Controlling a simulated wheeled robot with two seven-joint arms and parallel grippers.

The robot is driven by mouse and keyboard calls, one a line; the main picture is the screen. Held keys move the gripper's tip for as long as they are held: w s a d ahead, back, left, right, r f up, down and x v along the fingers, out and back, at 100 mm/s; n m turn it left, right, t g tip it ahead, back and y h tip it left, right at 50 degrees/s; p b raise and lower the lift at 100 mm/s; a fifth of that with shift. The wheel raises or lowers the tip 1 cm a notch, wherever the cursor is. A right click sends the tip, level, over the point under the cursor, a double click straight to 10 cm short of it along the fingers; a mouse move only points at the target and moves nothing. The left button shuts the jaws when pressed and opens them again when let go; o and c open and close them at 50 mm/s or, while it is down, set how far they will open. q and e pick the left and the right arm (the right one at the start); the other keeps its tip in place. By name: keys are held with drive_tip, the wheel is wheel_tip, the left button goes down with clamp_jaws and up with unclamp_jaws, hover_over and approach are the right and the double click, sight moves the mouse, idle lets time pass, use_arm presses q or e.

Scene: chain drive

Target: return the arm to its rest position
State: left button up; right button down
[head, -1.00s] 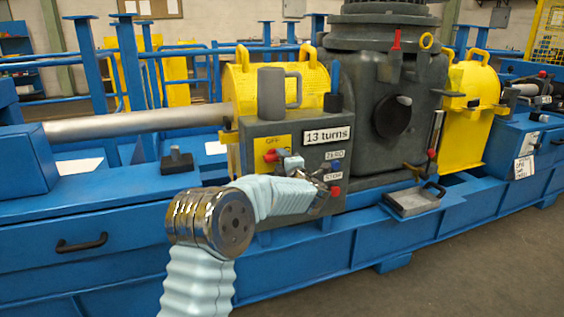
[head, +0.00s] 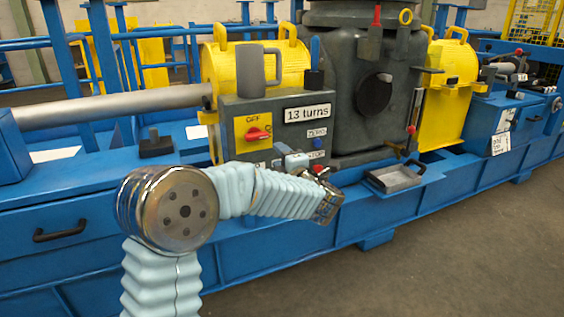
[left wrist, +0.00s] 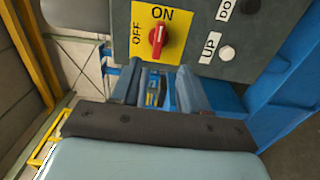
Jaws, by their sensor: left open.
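My left arm comes up from the lower left in the head view and bends right at a metal joint. My left gripper (head: 292,160) is in front of the lower part of a grey control box (head: 288,100), partly hidden by my own arm. In the left wrist view its two blue-grey fingers (left wrist: 160,88) stand apart with nothing between them. The yellow OFF/ON plate with a red knob (head: 258,133) is on the box face. In the left wrist view, the knob (left wrist: 157,38) lies in line with ON. My right gripper is not in view.
The blue machine bed (head: 75,275) runs across the scene. A blue ZERO button (head: 316,142) and a STOP button (head: 319,170) are close to my gripper. The floor (head: 480,260) in front is clear.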

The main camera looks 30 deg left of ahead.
use_arm(q)
drive_tip(key=shift+s+d, duration=0.3)
drive_tip(key=shift+d, duration=0.05)
drive_tip(key=w+d+f+m+t+h+p, duration=0.1)
drive_tip(key=d+f+m+h, duration=0.15)
drive_tip(key=f+m, duration=0.35)
drive_tip(key=w+d+f+m+t+h, duration=0.1)
drive_tip(key=w+d+f+m+h, duration=0.15)
drive_tip(key=f, duration=0.55)
drive_tip(key=s+d+f+m+g+h+p, duration=0.1)
drive_tip(key=s+d+f+m+g+h, duration=0.25)
drive_tip(key=f, duration=0.65)
drive_tip(key=s+d+f+m+h, duration=0.35)
drive_tip(key=s+f+m, duration=0.2)
drive_tip(key=f, duration=0.35)
drive_tip(key=s+d+f+m+g+h, duration=0.2)
drive_tip(key=s+f+g, duration=0.1)
drive_tip(key=s, duration=0.5)
drive_tip(key=s+d+f+m+g+h, duration=0.2)
drive_tip(key=s+d+f+m+g, duration=0.1)
drive_tip(key=s+f, duration=0.3)
drive_tip(key=s+d+f+m+g+h+p, duration=0.1)
drive_tip(key=s+d+f+m+g, duration=0.1)
drive_tip(key=s, duration=0.9)
wheel_tip(320, 180, down, 3)
drive_tip(key=shift+d+r+m+g+h, duration=0.15)
drive_tip(key=shift+m+g+h, duration=0.25)
drive_tip(key=shift+m+g, duration=0.35)
drive_tip(key=shift+w, duration=0.1)
